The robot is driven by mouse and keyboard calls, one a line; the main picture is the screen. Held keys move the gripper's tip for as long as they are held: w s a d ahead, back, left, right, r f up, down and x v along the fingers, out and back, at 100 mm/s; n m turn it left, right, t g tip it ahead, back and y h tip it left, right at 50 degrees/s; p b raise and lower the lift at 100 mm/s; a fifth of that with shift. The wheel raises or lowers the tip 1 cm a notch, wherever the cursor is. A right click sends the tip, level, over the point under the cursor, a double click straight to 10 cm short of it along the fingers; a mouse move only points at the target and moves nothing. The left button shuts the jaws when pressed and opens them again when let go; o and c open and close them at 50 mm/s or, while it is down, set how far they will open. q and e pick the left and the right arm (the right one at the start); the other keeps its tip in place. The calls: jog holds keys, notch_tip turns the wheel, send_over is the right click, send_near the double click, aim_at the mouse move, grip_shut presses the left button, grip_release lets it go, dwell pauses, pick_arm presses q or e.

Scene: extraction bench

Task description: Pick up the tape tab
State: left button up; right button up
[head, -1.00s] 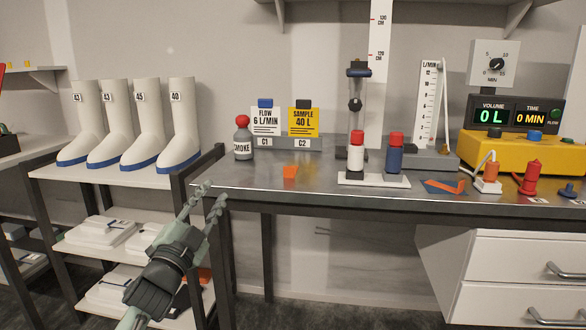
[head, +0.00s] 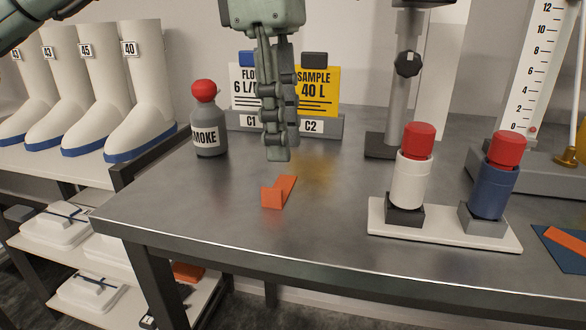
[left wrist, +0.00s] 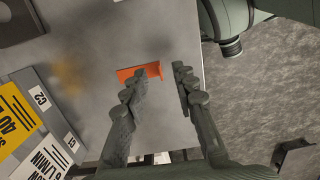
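The orange tape tab (head: 280,191) is a small folded piece near the front of the grey bench top, with one end standing up. My left gripper (head: 277,155) hangs above and slightly behind it in the head view, fingers pointing down. In the left wrist view the fingers (left wrist: 159,72) are spread apart, and the tape tab (left wrist: 142,72) lies beyond the tips, partly behind the left one. Nothing is held, and the tab looks apart from the fingers. My right gripper is not in view.
Behind the fingers stand the white and yellow cards (head: 318,92) in a grey holder. Red-capped white (head: 412,175) and blue (head: 492,185) cylinders stand to the right. The bench's front edge is near the tab.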

aim_at(276, 197)
pick_arm(q)
jog(key=shift+t+y, duration=0.3)
jog(key=shift+y, duration=0.1)
jog(key=f, duration=0.2)
jog(key=a+f, duration=0.1)
jog(key=f, duration=0.4)
jog(key=shift+w+a, duration=0.3)
jog(key=shift+w, duration=0.05)
jog(key=shift+c, duration=0.4)
grip_shut()
